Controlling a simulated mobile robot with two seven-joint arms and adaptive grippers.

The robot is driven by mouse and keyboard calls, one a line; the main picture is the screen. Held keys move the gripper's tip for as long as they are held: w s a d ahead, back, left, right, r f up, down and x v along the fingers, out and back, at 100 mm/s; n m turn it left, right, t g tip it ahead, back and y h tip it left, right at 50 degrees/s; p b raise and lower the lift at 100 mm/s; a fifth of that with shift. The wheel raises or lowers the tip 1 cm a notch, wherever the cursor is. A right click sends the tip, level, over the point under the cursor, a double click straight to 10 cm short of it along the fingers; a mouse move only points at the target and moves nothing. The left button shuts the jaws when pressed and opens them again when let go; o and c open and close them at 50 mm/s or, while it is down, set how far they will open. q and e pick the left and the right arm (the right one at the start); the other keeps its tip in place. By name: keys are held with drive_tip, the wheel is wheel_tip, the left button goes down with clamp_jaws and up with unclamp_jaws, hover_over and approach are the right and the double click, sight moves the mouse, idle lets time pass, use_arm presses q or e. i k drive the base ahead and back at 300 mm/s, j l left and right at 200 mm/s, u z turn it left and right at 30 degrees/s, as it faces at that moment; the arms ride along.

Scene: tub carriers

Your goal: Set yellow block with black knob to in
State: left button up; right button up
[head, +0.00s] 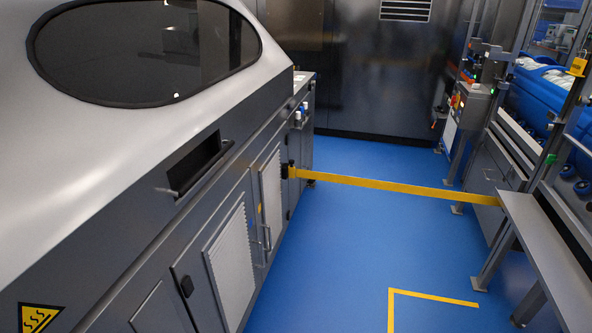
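A small yellow block (577,66) sits high on a metal post at the far upper right. It has a dark part at its top, too small to tell whether it is a black knob or how it is set. A second yellow piece with a black fitting (290,171) is on the cabinet side at the left end of a yellow strap. Neither of my grippers is in view.
A control box (474,103) is beyond. Blue floor (350,260) is clear before the strap.

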sight(291, 169)
drive_tip(key=i+j, duration=0.15)
drive_tip(key=i, duration=0.15)
drive_tip(key=i+l, duration=0.65)
drive_tip(key=l, duration=0.25)
drive_tip(key=i+l, duration=0.35)
drive_tip(key=i+l+u, duration=0.15)
drive_tip(key=l+u, duration=0.25)
drive_tip(key=i+l+u, duration=0.15)
drive_tip(key=l+u, duration=0.25)
drive_tip(key=i+j+u, duration=0.1)
drive_tip(key=i+u, duration=0.35)
